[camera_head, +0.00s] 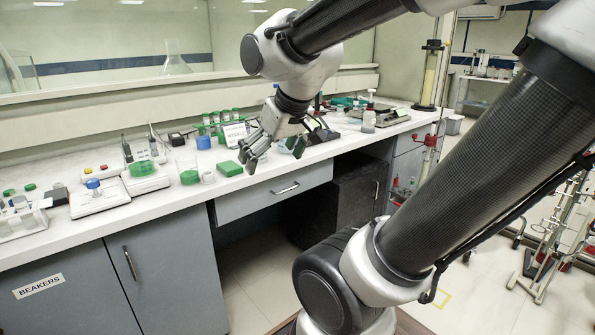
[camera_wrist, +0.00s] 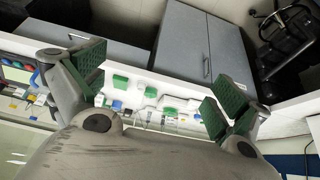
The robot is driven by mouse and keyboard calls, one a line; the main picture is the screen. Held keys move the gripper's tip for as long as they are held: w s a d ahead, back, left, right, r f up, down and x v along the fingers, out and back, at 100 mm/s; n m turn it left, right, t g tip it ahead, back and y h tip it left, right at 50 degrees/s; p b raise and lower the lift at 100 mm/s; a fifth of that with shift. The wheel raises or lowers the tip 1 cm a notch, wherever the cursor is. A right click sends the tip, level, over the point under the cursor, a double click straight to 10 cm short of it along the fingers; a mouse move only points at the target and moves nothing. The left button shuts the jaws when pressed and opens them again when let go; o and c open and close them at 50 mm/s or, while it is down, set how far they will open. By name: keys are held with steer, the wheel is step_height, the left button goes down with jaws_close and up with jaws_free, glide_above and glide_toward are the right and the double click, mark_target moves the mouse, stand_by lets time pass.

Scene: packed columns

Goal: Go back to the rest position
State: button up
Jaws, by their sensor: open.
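My gripper (camera_head: 254,153) hangs over the front part of the white lab bench (camera_head: 170,205) in the head view, near a flat green block (camera_head: 230,168). In the wrist view my gripper (camera_wrist: 155,92) shows two wide-apart fingers with green pads. Nothing is held between them. The bench with small items also shows between the fingers in the wrist view, well beyond the fingertips. My arm reaches in from the upper right of the head view and hides part of the room.
A tall column stand (camera_head: 430,75) is at the right end.

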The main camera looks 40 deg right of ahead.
steer(key=s+g, duration=0.1)
steer(key=s, duration=0.7)
steer(key=shift+d+f+g, duration=0.25)
steer(key=shift+f+g, duration=0.05)
steer(key=shift+f, duration=0.15)
